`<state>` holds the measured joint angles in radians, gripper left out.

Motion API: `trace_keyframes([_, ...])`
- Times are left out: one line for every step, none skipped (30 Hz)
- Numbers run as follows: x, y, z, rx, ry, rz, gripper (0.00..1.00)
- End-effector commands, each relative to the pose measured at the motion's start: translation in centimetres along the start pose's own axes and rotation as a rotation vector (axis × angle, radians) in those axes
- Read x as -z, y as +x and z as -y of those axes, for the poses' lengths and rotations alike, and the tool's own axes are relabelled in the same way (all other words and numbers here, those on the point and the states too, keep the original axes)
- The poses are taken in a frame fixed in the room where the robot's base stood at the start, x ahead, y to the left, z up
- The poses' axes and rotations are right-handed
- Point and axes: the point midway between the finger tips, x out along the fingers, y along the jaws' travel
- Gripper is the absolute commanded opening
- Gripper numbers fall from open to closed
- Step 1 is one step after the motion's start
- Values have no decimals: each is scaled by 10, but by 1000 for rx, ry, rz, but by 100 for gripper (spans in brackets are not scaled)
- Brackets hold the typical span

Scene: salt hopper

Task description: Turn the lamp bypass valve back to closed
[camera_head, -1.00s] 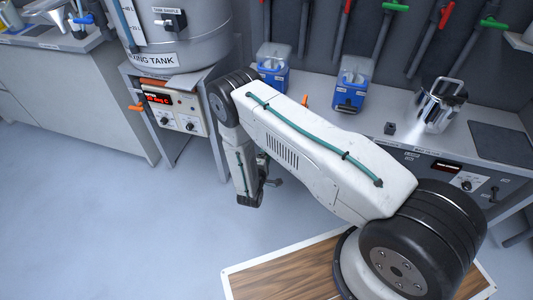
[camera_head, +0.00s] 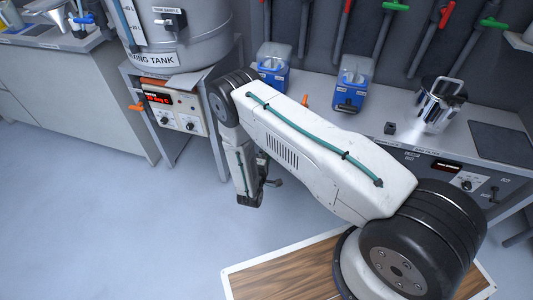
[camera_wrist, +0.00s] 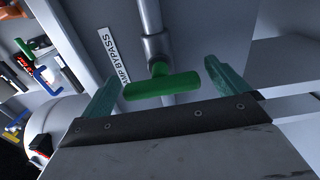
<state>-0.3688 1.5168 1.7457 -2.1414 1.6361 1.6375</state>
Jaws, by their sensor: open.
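The lamp bypass valve shows in the wrist view as a green bar handle (camera_wrist: 163,86) on a grey pipe (camera_wrist: 153,18). The handle lies crosswise to the pipe. A white label (camera_wrist: 114,52) reading "MP BYPASS", partly covered by a finger, is left of the pipe. My gripper (camera_wrist: 162,72) is open, with one green finger on each side of the handle. In the head view my gripper's end hangs low beside the bench, and I cannot make out this valve there.
The mixing tank (camera_head: 185,45) stands on a frame at left with a control box (camera_head: 177,110). The bench on the right holds blue devices (camera_head: 352,84) and a metal jug (camera_head: 438,105). Wall valves with red and green handles (camera_head: 493,23) line the back. The floor at left is clear.

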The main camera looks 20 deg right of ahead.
Motion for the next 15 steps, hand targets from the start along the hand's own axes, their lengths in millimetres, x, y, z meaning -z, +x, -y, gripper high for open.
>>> trace_keyframes([0,-2,0,0,0,-1,99])
trace_keyframes([0,-3,0,0,0,-1,99])
trace_keyframes([1,-7,0,0,-1,-2,99])
trace_keyframes([1,-11,0,0,-1,-3,99])
trace_keyframes([2,-15,0,0,-2,-3,99])
trace_keyframes([2,-22,0,0,-2,-4,99])
trace_keyframes([2,-27,0,0,-2,-5,99])
trace_keyframes([2,-33,0,0,-2,-5,99])
trace_keyframes([2,-40,0,1,-2,-5,99])
trace_keyframes([2,-46,0,0,-2,-5,99])
trace_keyframes([2,-50,0,0,-2,-5,99])
trace_keyframes([1,-57,0,0,-2,-5,99])
trace_keyframes([2,-61,0,1,-1,-5,99])
trace_keyframes([1,-65,0,1,-1,-4,99])
trace_keyframes([1,-69,0,1,-2,-4,99])
